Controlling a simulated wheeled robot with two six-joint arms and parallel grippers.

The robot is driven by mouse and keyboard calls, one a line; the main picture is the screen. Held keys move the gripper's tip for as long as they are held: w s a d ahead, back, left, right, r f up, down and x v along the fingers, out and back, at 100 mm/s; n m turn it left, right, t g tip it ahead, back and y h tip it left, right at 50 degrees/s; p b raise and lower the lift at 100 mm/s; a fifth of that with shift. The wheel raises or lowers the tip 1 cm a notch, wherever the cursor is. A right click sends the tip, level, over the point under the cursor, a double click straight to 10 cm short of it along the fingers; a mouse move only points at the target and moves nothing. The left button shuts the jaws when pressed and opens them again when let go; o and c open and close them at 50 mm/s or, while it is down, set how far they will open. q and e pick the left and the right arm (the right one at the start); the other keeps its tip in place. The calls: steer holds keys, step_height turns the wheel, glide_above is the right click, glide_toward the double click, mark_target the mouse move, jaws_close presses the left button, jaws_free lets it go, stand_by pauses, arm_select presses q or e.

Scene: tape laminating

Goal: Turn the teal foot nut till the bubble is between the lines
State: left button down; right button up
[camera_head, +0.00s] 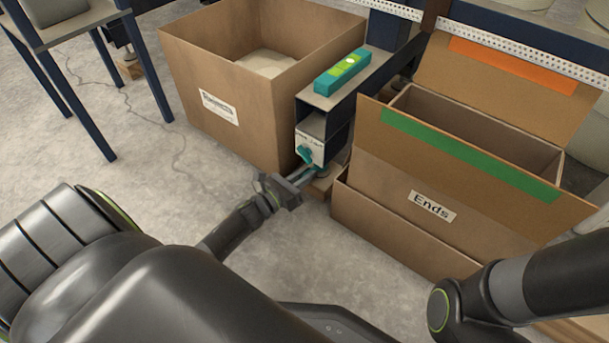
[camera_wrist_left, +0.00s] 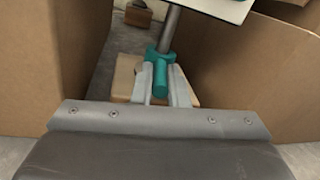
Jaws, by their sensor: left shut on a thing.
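The teal foot nut (camera_wrist_left: 160,72) sits on a grey threaded rod (camera_wrist_left: 172,35) above a wooden block in the left wrist view. My left gripper (camera_wrist_left: 159,87) is shut on the nut's teal lug, one finger on each side. In the head view my left gripper (camera_head: 316,174) reaches in low at the foot of the dark bench frame, and its fingers largely hide the nut. A teal level (camera_head: 342,72) with a yellow-green window lies on top of the frame; its bubble and lines are too small to tell. My right arm enters at lower right, its gripper out of view.
An open cardboard box (camera_head: 225,118) stands close left of the foot. A carton labelled Ends (camera_head: 400,190) stands close right, leaving a narrow gap. A white panel with a teal knob (camera_head: 304,154) is just above my gripper.

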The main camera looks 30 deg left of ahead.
arm_select(q)
steer(key=shift+a+m+h, duration=0.2)
steer(key=shift+m+h, duration=0.1)
steer(key=shift+h, duration=0.3)
steer(key=c, duration=1.4)
jaws_free()
steer(key=shift+c, duration=0.2)
steer(key=shift+s+a, duration=0.1)
steer(key=shift+s, duration=0.15)
steer(key=p+v, duration=0.5)
steer(key=v, duration=1.1)
steer(key=shift+s+r, duration=0.15)
steer(key=shift+r, duration=0.1)
steer(key=shift+s+a, duration=0.1)
steer(key=shift+s, duration=0.2)
